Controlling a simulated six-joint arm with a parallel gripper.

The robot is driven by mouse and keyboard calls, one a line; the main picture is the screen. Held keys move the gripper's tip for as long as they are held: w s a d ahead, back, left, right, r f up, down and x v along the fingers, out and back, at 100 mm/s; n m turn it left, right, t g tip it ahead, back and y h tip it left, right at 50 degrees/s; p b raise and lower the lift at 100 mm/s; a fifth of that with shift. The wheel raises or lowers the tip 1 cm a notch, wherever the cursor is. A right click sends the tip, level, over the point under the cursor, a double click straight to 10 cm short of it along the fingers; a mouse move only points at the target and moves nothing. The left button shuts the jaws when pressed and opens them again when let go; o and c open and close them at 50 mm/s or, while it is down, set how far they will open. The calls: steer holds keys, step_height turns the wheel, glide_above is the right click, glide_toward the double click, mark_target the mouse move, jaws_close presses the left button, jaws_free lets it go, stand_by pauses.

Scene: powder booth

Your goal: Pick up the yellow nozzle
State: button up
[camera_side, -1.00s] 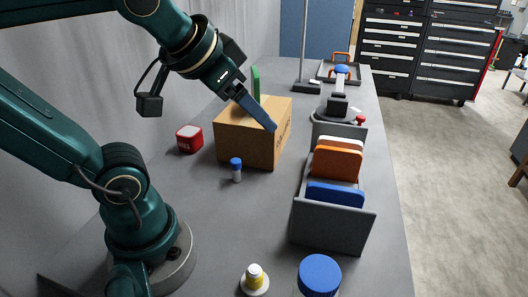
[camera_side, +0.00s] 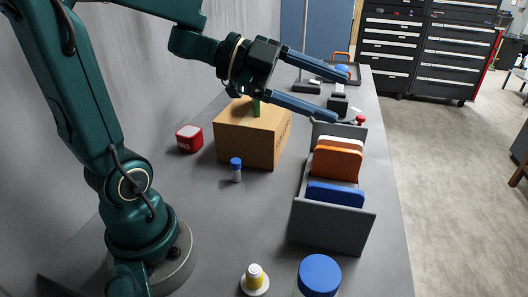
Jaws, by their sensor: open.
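The yellow nozzle (camera_side: 255,279) stands upright at the near edge of the table, with a white cap and a wide white base. My gripper (camera_side: 340,94) is open and empty, with its two long blue fingers spread apart and pointing right. It is high over the far half of the table, above and beyond the cardboard box, far from the nozzle. Nothing covers the nozzle.
A blue-lidded jar (camera_side: 319,276) stands right of the nozzle. A grey rack (camera_side: 333,232) holds orange, white and blue panels. A cardboard box (camera_side: 246,146), a small blue-capped vial (camera_side: 236,170) and a red block (camera_side: 189,139) stand farther back.

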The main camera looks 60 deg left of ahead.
mark_target(251, 267)
steer(key=s+f+m+g+h, duration=0.1)
steer(key=s+f+g+h, duration=0.15)
steer(key=s+g, duration=0.45)
steer(key=s+f+m+g+h, duration=0.1)
steer(key=s+f+g, duration=0.25)
steer(key=s, duration=0.55)
steer(key=shift+g, duration=0.25)
steer(key=f, duration=1.5)
steer(key=shift+w+d+f, duration=0.1)
steer(key=shift+w+d, duration=0.1)
steer(key=shift+d, duration=0.2)
steer(key=shift+d+f, duration=0.1)
steer(key=shift+f, duration=0.45)
steer(key=shift+x, duration=2.55)
jaws_close()
